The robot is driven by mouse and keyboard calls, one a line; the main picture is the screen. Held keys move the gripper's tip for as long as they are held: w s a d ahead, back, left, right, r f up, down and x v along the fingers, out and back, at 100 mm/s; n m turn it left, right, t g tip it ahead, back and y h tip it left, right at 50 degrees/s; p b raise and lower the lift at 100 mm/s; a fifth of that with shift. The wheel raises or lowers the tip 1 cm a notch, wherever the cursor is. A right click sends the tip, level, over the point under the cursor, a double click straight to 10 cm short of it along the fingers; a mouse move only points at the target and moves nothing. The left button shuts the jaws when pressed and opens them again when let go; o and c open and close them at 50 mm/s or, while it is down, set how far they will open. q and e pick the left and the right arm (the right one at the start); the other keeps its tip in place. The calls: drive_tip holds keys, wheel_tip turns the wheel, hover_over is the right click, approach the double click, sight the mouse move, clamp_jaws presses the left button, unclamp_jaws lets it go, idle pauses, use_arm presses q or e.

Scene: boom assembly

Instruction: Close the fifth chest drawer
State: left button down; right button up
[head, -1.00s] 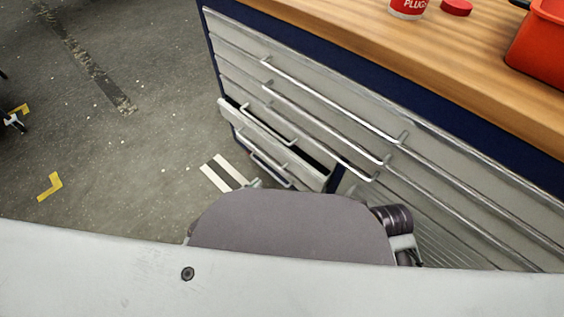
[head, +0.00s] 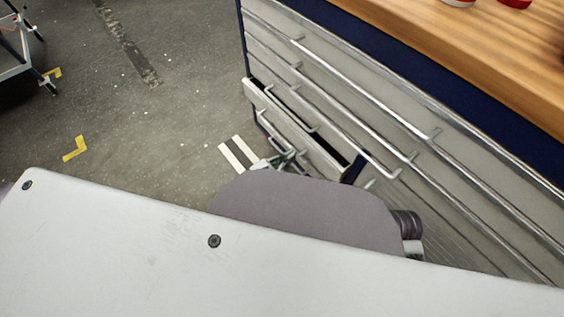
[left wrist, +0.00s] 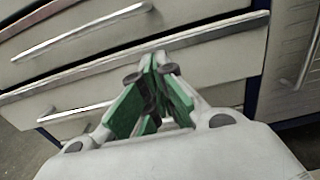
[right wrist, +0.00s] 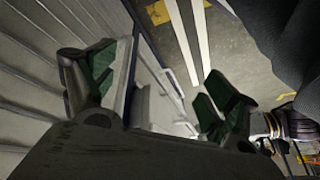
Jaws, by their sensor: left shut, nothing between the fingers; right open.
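A grey chest drawer (head: 284,118) low on the left side of the chest stands partly open, with a dark gap behind its front. Its metal handle shows in the left wrist view (left wrist: 75,112). I cannot count clearly whether it is the fifth. My left gripper (head: 283,162) is just in front of this drawer, low down, partly hidden by my own body. In the left wrist view its green fingers (left wrist: 150,95) are together and empty against the drawer front; contact is unclear. My right gripper (right wrist: 165,95) is open and empty beside the chest.
Shut drawers with long bar handles (head: 365,80) lie above and right of the open one. A wooden worktop (head: 450,50) tops the chest. Yellow floor marks (head: 75,149) and white stripes (head: 237,153) lie on bare floor to the left; a wheeled frame (head: 20,60) stands beyond.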

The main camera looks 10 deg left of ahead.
sight(308, 144)
use_arm(q)
drive_tip(key=b+x, duration=0.1)
drive_tip(key=x, duration=0.4)
drive_tip(key=shift+w+d, duration=0.35)
drive_tip(key=shift+w, duration=0.05)
use_arm(e)
drive_tip(key=shift+w+a+f, duration=0.1)
drive_tip(key=shift+a+f, duration=0.15)
drive_tip(key=shift+f, duration=0.5)
drive_tip(key=shift+a+f, duration=0.2)
drive_tip(key=shift+f, duration=0.55)
drive_tip(key=shift+t+y, duration=0.3)
